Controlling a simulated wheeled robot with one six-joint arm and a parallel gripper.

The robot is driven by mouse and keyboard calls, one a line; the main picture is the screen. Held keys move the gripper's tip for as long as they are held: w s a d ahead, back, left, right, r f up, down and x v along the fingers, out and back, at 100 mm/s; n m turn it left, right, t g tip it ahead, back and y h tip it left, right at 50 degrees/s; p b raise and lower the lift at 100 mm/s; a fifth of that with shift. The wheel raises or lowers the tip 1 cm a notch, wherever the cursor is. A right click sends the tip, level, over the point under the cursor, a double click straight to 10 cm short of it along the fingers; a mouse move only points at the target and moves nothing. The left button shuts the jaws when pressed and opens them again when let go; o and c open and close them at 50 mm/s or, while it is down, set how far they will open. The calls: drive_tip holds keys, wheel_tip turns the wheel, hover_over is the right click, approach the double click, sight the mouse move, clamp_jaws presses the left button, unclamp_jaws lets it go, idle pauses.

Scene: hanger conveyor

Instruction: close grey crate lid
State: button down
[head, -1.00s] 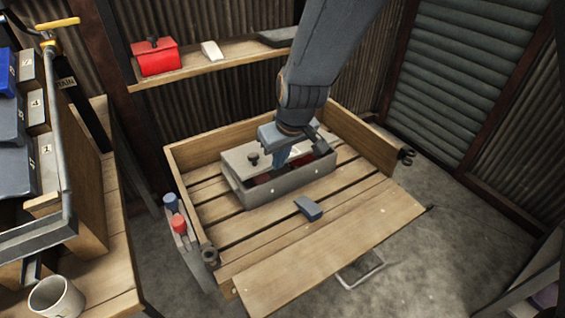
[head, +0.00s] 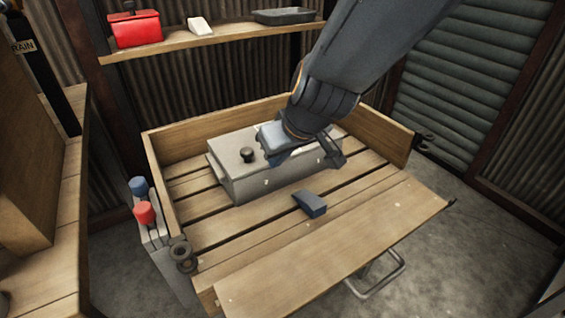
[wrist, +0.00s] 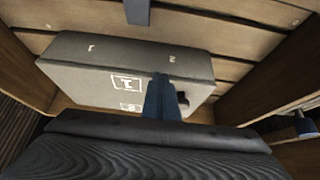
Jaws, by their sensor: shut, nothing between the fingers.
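The grey crate (head: 255,188) stands on the slatted wooden bed. Its grey lid (head: 228,145), with a dark knob (head: 247,155), lies over the top, and no opening shows in the visible part. The far right end is partly hidden by my arm, so I cannot tell whether the lid is flush there. My gripper (head: 268,161) is shut and empty, low over the lid to the right of the knob. In the wrist view the crate (wrist: 75,70) lies under my shut blue fingers (wrist: 161,108); I cannot tell whether they touch the lid.
A blue wedge (head: 311,204) lies on the slats in front of the crate. Wooden side boards (head: 190,140) surround the bed, with the front board (head: 330,250) folded down. A shelf (head: 215,42) behind holds a red box (head: 135,30), a pale wedge and a dark tray.

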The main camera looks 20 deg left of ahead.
drive_tip(key=shift+f+b, duration=0.1)
drive_tip(key=shift+b, duration=0.25)
idle(0.3)
drive_tip(key=s+d+m+g+h, duration=0.15)
drive_tip(key=s+d, duration=0.25)
drive_tip(key=d, duration=0.5)
drive_tip(key=s+d+r+m+g+h, duration=0.1)
drive_tip(key=s+d+m, duration=0.3)
drive_tip(key=d, duration=0.5)
drive_tip(key=s+d+m+g+h, duration=0.1)
drive_tip(key=s+d+g+h, duration=0.1)
drive_tip(key=s+d, duration=0.45)
drive_tip(key=w+d+r+m+p, duration=0.1)
drive_tip(key=d+r+m+p, duration=0.2)
drive_tip(key=d+r+p, duration=1)
drive_tip(key=r+p, duration=0.1)
drive_tip(key=p, duration=0.7)
drive_tip(key=shift+d+r+m, duration=0.3)
drive_tip(key=shift+r+m, duration=0.05)
drive_tip(key=shift+r, duration=0.05)
